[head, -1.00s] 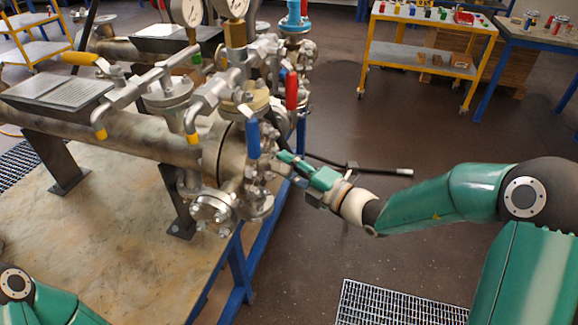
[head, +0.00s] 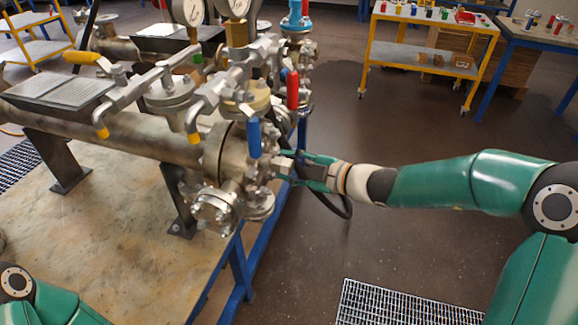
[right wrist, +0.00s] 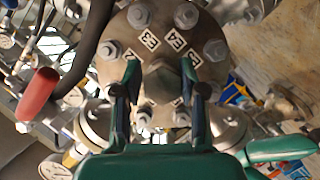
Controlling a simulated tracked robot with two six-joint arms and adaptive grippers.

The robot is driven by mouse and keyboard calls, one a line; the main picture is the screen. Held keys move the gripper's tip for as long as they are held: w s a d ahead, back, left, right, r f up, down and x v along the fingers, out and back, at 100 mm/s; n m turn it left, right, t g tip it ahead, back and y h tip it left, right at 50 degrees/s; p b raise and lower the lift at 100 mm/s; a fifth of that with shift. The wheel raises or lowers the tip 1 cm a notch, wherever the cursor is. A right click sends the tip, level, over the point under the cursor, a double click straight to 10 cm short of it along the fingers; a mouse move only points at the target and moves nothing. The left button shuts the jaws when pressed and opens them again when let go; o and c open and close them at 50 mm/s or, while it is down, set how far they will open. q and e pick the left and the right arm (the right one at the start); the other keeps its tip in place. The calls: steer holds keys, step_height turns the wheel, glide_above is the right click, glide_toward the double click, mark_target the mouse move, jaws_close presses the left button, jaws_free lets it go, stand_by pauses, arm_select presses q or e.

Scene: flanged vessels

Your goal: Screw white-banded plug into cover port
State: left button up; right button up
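I cannot tell whether this is a plug or the cover's own boss. No white band can be made out. In the head view my right gripper (head: 296,170) is at the vessel's right end. My left gripper is out of view.
A blue-handled valve (head: 254,138) and a red-handled one (head: 292,90) stand close above my right gripper. A black hose (head: 347,207) hangs below my right wrist. The yellow trolley (head: 425,55) is far back.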

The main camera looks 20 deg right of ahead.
steer(key=o, duration=0.3)
steer(key=shift+f, duration=0.1)
steer(key=v, duration=1.2)
steer(key=shift+f, duration=0.15)
steer(key=shift+c, duration=0.3)
